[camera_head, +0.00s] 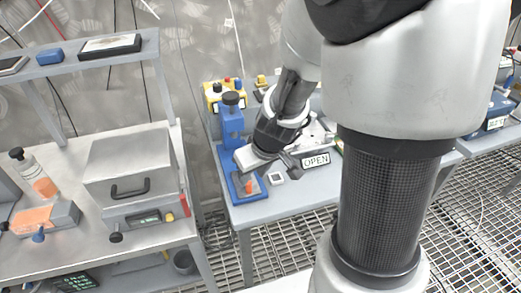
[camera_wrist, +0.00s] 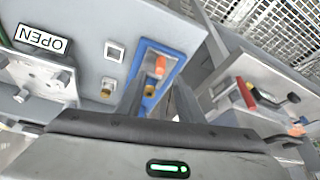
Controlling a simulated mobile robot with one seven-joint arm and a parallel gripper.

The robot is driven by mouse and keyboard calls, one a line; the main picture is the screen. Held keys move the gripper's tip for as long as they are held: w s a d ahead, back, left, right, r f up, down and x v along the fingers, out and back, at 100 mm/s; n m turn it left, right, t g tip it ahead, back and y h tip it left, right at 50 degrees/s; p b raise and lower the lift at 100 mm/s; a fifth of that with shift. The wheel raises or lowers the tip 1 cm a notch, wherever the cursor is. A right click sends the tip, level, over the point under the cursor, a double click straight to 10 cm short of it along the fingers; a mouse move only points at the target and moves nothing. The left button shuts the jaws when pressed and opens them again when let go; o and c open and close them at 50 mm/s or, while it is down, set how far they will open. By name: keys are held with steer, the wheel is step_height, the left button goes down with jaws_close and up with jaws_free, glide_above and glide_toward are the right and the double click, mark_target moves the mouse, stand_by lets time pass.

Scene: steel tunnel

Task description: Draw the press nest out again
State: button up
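The blue press (camera_head: 232,122) with a black knob on top stands at the left end of the grey bench. Its blue base reaches toward the front edge, and the grey press nest (camera_head: 240,192) with an orange handle (camera_head: 249,186) lies on it. In the wrist view the orange handle (camera_wrist: 161,66) shows inside the blue frame (camera_wrist: 143,48), just beyond the fingertips. My gripper (camera_wrist: 159,88) is open, its two dark fingers apart with nothing seen between them held. In the head view my gripper (camera_head: 256,158) hangs above the base and hides part of the nest.
An OPEN sign (camera_head: 316,160) and a small white-framed square (camera_head: 277,178) lie right of the press. A yellow box (camera_head: 212,92) stands behind it. A steel oven-like box (camera_head: 131,170) is on the left bench. A gap with floor grating separates the benches.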

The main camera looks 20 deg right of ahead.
steer(key=p+v, duration=0.3)
steer(key=v, duration=0.7)
steer(key=shift+s+r, duration=0.2)
steer(key=shift+r, duration=0.05)
steer(key=s+r+m+p, duration=0.1)
steer(key=s+r+p, duration=0.2)
steer(key=r, duration=0.4)
steer(key=s+a+r+m+t+p, duration=0.1)
steer(key=s+r+p, duration=0.2)
steer(key=s+r, duration=0.2)
steer(key=s+r+m+h+p, duration=0.1)
steer(key=s+r+p, duration=0.2)
steer(key=r, duration=0.7)
steer(key=shift+s+a+r, duration=0.2)
steer(key=shift+s+a, duration=0.15)
steer(key=shift+s, duration=0.05)
